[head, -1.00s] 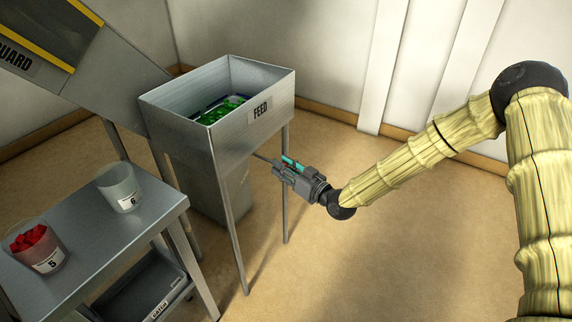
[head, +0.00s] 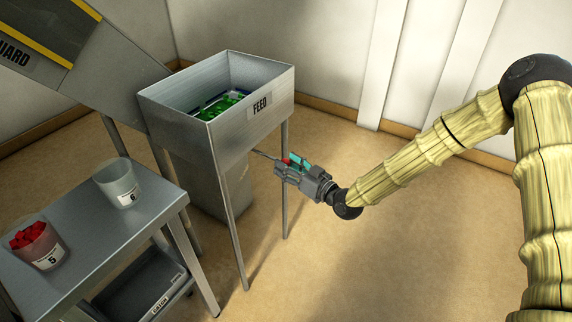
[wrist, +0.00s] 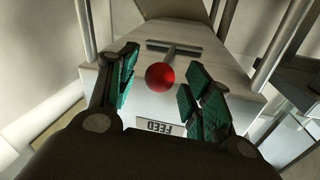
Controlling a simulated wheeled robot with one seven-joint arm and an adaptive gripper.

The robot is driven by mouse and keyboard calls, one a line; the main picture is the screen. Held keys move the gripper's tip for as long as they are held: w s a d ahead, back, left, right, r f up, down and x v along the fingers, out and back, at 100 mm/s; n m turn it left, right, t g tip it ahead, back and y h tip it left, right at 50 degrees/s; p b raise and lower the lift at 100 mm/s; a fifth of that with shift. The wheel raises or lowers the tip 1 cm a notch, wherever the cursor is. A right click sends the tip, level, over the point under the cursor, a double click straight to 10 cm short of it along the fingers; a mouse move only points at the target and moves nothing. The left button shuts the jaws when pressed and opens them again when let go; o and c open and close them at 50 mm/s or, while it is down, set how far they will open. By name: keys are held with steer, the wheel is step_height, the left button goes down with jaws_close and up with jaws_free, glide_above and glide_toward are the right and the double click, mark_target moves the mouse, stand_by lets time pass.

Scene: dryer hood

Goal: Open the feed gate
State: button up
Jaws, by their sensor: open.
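The feed hopper (head: 235,125) is a grey metal box on legs with a FEED label, and green and blue pieces lie inside it. Under it, a thin rod ends in a red ball knob; the knob (wrist: 160,77) shows in the wrist view with the rod running behind it to a slot in the metal. My gripper (head: 287,163) is under the hopper's right front side. In the wrist view my gripper (wrist: 160,88) is open, with a green-padded finger on each side of the knob and gaps between. The head view shows only a little red between the fingers.
A steel table (head: 110,230) at the left holds a cup of red pieces (head: 37,245) and a clear cup (head: 119,182) labelled 6. The hopper's thin legs (head: 285,190) stand close to my gripper. Floor to the right is clear.

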steer(key=v, duration=1)
steer(key=shift+s+d, duration=0.25)
steer(key=s+f+m+g+h+p, duration=0.3)
steer(key=s+f+h+p, duration=0.15)
steer(key=s+f, duration=0.55)
steer(key=s+d+f+m+g+h+p, duration=0.1)
steer(key=s+d, duration=0.4)
steer(key=s, duration=0.5)
steer(key=s+d+f+m+g+h+p, duration=0.2)
steer(key=s+d+g+h+p, duration=0.2)
steer(key=s, duration=0.6)
steer(key=s+d+f+m+g+h+p, duration=0.1)
steer(key=s+d+f+g+h+p, duration=0.1)
steer(key=s+d, duration=0.4)
steer(key=s+g+h, duration=0.1)
steer(key=s+g, duration=0.1)
steer(key=s, duration=0.2)
steer(key=shift+d+f+m+h, duration=0.2)
steer(key=shift+d+m+h, duration=0.05)
steer(key=shift+m+h, duration=0.1)
